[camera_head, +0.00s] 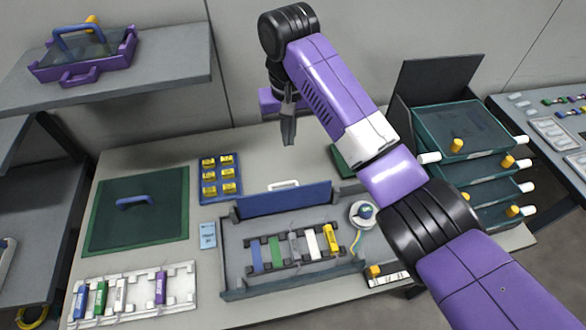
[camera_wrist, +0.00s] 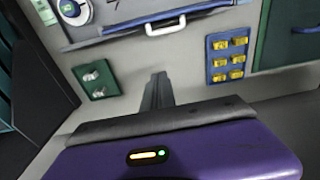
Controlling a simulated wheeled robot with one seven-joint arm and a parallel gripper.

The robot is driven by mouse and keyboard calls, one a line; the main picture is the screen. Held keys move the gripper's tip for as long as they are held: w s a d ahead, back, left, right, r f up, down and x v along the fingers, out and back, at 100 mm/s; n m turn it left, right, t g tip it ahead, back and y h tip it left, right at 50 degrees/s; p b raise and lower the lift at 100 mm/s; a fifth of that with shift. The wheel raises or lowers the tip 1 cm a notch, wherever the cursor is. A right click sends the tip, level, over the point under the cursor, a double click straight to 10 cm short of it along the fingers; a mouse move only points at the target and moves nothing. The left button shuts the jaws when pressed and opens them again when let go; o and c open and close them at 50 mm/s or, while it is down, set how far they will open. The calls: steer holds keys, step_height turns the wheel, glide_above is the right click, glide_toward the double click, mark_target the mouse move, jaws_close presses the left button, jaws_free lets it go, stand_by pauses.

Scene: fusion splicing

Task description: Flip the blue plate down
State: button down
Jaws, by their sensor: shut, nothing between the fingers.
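The blue plate (camera_head: 283,200) stands raised along the back edge of a grey tray (camera_head: 235,262) in the head view. A white handle (camera_head: 284,184) shows just behind its top edge. In the wrist view the blue plate (camera_wrist: 180,16) is a thin strip at the top, with the white handle (camera_wrist: 166,28) beside it. My gripper (camera_head: 288,138) is shut and empty, above and behind the plate, apart from it. In the wrist view its fingers (camera_wrist: 158,80) are together over the bare bench.
The tray holds several coloured pieces on black rails. A blue block rack with yellow pieces (camera_head: 240,178) and a green board with a blue handle (camera_head: 176,225) lie to the left. A white round reel (camera_head: 362,213) sits at right, near stacked green drawers (camera_head: 440,135).

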mark_target(284, 195)
steer(key=shift+s+d, duration=0.1)
steer(key=shift+f, duration=0.1)
steer(key=s+f+p, duration=0.3)
steer(key=f, duration=0.5)
steer(key=shift+d+f, duration=0.4)
steer(key=shift+d, duration=0.05)
stand_by(0.3)
steer(key=shift+s, duration=0.1)
stand_by(0.4)
steer(key=shift+s+d+r+t, duration=0.1)
steer(key=shift+s+r+t, duration=0.1)
steer(key=shift+t, duration=0.4)
